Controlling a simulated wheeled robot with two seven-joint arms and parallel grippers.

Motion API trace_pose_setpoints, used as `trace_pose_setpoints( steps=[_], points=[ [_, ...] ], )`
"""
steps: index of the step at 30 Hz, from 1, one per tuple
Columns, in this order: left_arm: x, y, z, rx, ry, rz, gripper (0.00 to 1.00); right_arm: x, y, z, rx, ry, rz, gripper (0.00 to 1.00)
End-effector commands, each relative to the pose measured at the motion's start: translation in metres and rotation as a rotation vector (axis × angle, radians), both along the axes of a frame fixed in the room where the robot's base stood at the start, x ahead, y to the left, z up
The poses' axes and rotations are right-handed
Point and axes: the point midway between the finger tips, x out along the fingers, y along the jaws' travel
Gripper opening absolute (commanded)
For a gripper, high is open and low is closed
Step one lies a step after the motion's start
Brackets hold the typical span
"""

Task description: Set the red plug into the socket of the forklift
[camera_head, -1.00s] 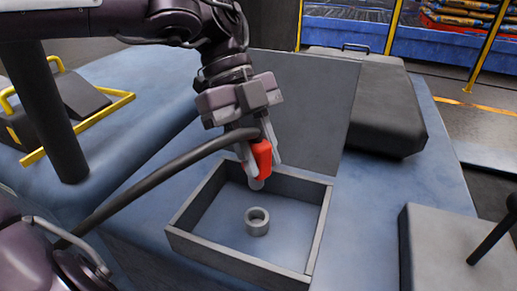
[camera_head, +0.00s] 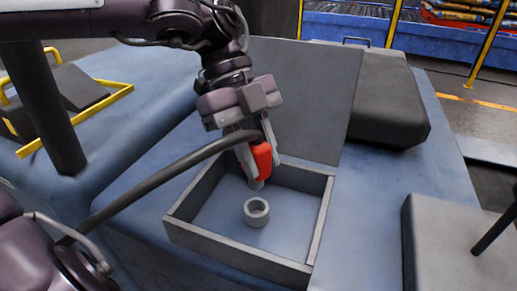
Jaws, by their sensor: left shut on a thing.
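The red plug (camera_head: 262,159) is held in my left gripper (camera_head: 261,172), whose fingers are shut on it. Its grey tip points down, and a thick dark cable runs from it to the lower left. The socket (camera_head: 257,211) is a grey ring standing on the floor of an open shallow box in the blue forklift body (camera_head: 370,220). The plug hangs above and behind the socket, apart from it in the picture; the exact height gap is hard to tell. My right gripper is not in view.
The box's grey walls (camera_head: 238,262) surround the socket, and its raised lid (camera_head: 305,95) stands behind. A dark seat-like block (camera_head: 388,105) is at the back right. A grey panel (camera_head: 450,245) with a dark lever is at the lower right. A dark post (camera_head: 55,130) stands at the left.

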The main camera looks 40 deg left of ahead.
Motion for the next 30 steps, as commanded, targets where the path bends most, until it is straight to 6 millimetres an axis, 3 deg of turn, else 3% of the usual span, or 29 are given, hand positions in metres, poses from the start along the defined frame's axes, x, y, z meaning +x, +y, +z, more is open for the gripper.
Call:
trace_pose_setpoints(
  steps=[14,30],
  points=[
    [0.000,0.000,0.000,0.000,-0.001,0.000,0.04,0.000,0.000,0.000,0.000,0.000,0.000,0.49],
    [0.000,0.000,-0.016,-0.001,-0.002,-0.001,0.04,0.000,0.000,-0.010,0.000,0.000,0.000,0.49]
  ],
)
